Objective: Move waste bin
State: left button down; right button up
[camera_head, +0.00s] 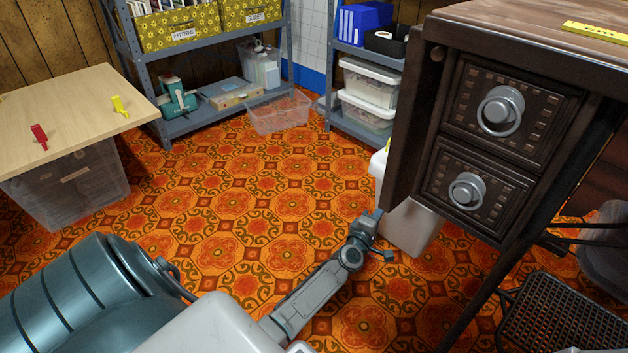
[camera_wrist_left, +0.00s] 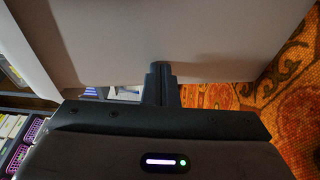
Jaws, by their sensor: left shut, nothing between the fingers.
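The waste bin (camera_head: 408,230) is a pale, off-white container on the floor beside the wooden sewing cabinet. The cabinet's dark side hides part of it, and a bit of its pale upper part shows left of the cabinet. My left gripper (camera_head: 378,236) is low beside the bin's near left side. In the left wrist view a pale wall, apparently the bin's (camera_wrist_left: 110,35), fills the upper part. The shut fingers (camera_wrist_left: 162,72) point at this wall with nothing between them; whether they touch it I cannot tell. My right gripper is not in view.
The sewing cabinet (camera_head: 450,110) with two drawers overhangs the bin. A black treadle (camera_head: 565,315) is at the lower right. A clear empty-looking tub (camera_head: 278,113) sits by the shelves at the back. A wooden table (camera_head: 65,115) stands left. The patterned floor (camera_head: 250,190) between is clear.

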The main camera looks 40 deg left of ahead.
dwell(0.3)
pick_arm(q)
jog(key=s+d+p, duration=0.1)
jog(key=s+p, duration=0.1)
jog(key=s, duration=0.8)
jog(key=shift+s+d, duration=0.3)
jog(key=shift+s, duration=0.1)
